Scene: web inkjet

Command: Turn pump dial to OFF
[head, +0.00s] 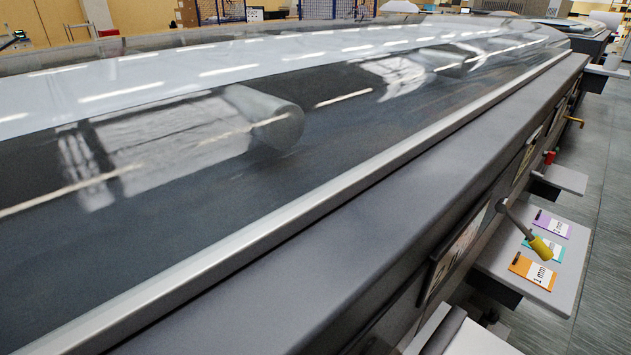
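I cannot make out a pump dial or an OFF mark in the head view. The long dark machine (300,262) fills most of the picture, and its right side face is seen at a steep slant, so panels there are hard to read. A lever with a yellow grip (541,249) sticks out from that side. A small red and green fitting (549,157) sits farther along. My gripper is not in view.
A grey side shelf (490,262) holds purple (551,224), teal (555,250) and orange (531,271) cards. A smaller shelf (565,178) and a brass-coloured handle (574,121) jut out beyond. The floor (606,235) at right is clear.

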